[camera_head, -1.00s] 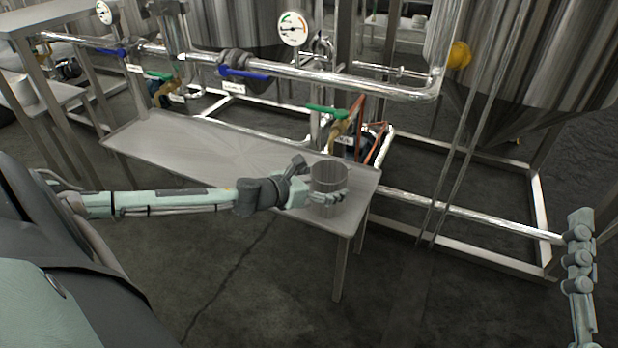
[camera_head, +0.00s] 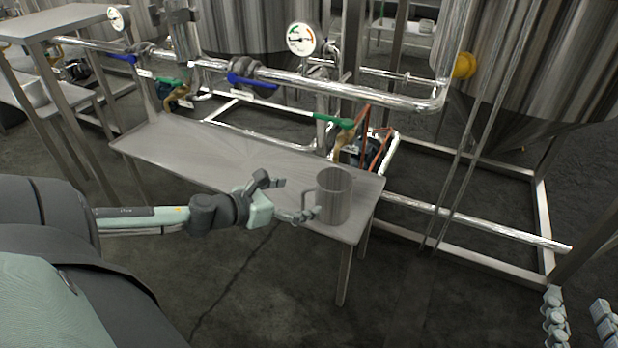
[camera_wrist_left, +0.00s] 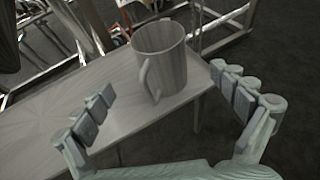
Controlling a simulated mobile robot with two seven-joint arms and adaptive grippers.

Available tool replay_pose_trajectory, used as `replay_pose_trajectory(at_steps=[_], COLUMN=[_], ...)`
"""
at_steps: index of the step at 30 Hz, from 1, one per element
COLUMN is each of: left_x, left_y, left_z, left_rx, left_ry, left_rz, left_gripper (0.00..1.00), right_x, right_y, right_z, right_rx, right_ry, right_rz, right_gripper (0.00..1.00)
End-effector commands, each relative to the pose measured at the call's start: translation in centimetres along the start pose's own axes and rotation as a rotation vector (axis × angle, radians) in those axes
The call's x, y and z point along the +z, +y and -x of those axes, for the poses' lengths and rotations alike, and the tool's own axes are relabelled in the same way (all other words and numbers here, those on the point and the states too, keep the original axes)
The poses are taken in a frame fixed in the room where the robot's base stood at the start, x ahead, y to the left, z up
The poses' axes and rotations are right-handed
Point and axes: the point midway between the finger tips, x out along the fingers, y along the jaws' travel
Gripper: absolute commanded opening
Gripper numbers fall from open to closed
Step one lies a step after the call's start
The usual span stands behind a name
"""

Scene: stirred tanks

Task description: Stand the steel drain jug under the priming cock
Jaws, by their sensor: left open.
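The steel jug (camera_head: 336,197) stands upright near the right end of the steel bench (camera_head: 215,158). Its handle faces my left gripper (camera_head: 293,198), which is open and just left of the jug. In the left wrist view, the jug (camera_wrist_left: 170,62) stands beyond the spread fingers (camera_wrist_left: 162,82), apparently clear of them. A green-handled brass cock (camera_head: 342,124) is on the pipework behind the jug. A similar cock (camera_head: 172,83) is farther left; I cannot tell which is the priming cock. My right gripper (camera_head: 578,308) is at the lower right, fingers apart, empty.
A horizontal steel pipe with a blue-handled valve (camera_head: 252,80) and a gauge (camera_head: 303,39) runs behind the bench. Steel tank frames and a low pipe (camera_head: 480,222) are at the right. The bench is bare left of the jug.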

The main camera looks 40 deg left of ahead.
Motion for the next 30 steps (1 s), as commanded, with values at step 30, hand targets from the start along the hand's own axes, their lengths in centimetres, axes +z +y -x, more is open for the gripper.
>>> replay_pose_trajectory(at_steps=[30], left_x=[13.2], left_y=[-28.8], left_z=[5.3], left_rx=[-0.392], left_ry=[0.171], left_rz=[3.061], left_gripper=[0.96], right_x=[0.2], right_y=[0.1], right_z=[0.0], right_rx=[0.001], right_ry=[-0.009], right_rz=[0.001], right_gripper=[0.4])
